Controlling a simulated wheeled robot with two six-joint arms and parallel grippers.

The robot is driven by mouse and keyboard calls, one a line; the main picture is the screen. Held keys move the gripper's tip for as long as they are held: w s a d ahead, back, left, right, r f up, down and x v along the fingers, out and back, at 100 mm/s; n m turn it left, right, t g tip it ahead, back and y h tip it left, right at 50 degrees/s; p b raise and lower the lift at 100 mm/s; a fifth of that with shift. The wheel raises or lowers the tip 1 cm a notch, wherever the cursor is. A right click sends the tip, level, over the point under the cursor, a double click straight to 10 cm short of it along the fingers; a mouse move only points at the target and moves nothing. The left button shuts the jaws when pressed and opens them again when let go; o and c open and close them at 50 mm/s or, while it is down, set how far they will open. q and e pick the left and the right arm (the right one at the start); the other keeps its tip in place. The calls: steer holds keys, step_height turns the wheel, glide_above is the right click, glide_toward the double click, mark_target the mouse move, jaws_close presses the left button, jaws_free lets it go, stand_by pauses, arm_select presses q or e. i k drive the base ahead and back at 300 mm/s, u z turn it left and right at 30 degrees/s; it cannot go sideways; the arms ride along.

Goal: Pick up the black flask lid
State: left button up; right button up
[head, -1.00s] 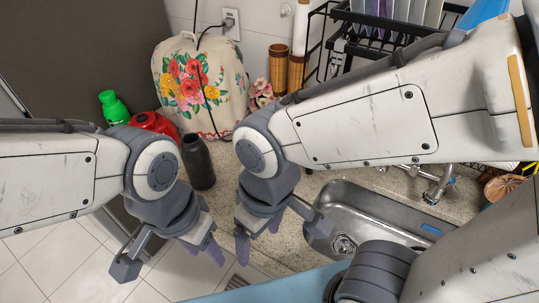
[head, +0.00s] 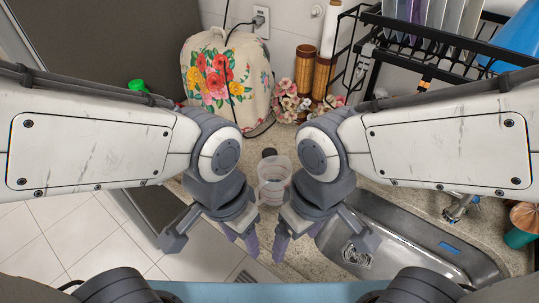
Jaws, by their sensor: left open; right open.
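A small black round thing (head: 269,153), which looks like the black flask lid, is on the counter in the head view, just behind a clear cup (head: 274,172). It shows in the gap between my two wrists and is partly hidden by the cup. My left gripper (head: 207,240) is open and empty, nearer to me and to the left of the lid. My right gripper (head: 323,244) is open and empty, nearer to me and to the right of it. Neither touches the lid. The black flask itself is not visible now.
A steel sink (head: 415,245) with a faucet (head: 461,206) lies to the right. A floral-covered appliance (head: 225,75), brown cylinders (head: 304,70) and flowers (head: 291,102) stand at the back. A black rack (head: 425,75) is above the sink. The counter strip between the arms is narrow.

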mark_target(267, 152)
steer(key=u, duration=2)
steer(key=i, duration=1.7)
steer(key=z, duration=3.3)
steer(key=i, duration=0.5)
steer(key=u, duration=0.05)
